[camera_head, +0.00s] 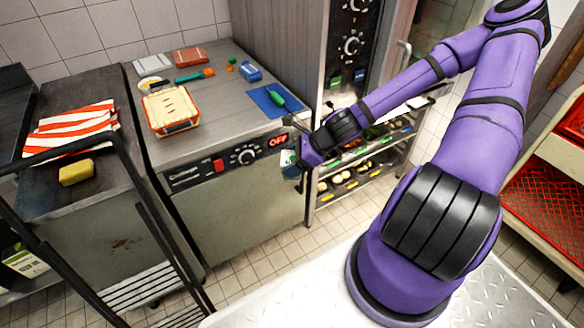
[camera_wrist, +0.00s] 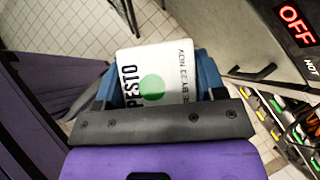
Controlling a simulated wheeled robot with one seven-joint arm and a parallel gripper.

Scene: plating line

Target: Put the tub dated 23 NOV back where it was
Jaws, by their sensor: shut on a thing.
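The tub (camera_wrist: 135,65) has a white lid printed PESTO with a green dot. Its date line reads upside down or sideways and seems to say use by 23 NOV. My gripper (camera_wrist: 157,82) has its blue fingers shut on the tub's two sides. In the head view the tub (camera_head: 289,160) is small and partly hidden by my gripper (camera_head: 293,162), held in the air in front of the counter's right front corner. A rack (camera_head: 355,147) with several tubs and yellow shelf labels stands just right of it, partly hidden by my arm.
A steel counter unit (camera_head: 225,215) with an OFF display stands left of the gripper. On its top are a food container (camera_head: 169,110), a blue mat (camera_head: 267,101) and small items. An oven (camera_head: 345,40) is above the rack. Red crates (camera_head: 545,185) stand far right. Tiled floor is open in front.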

